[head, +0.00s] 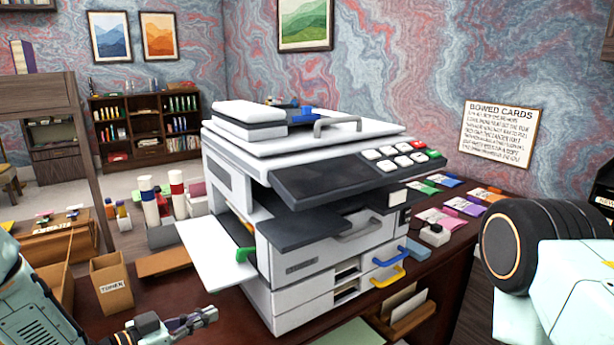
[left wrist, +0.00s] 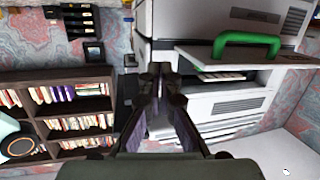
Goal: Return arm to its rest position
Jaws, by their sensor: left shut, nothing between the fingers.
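My left gripper (head: 207,316) is in the lower left of the head view, above the dark red desk (head: 240,325). Its fingers are together with nothing between them. The left wrist view shows the two fingertips (left wrist: 160,72) meeting, with the printer (left wrist: 225,105) behind them. The printer (head: 300,260) is large and white and stands to the right of my left gripper, apart from it in the head view. At the right edge of the head view a part of my own right arm shows, but the right gripper does not.
A box marked TONER (head: 112,285) stands close to the left arm. The printer's white side tray (head: 215,248) juts out above the gripper. A green handle (left wrist: 247,46) shows in the left wrist view. Cards (head: 440,215) lie right of the printer.

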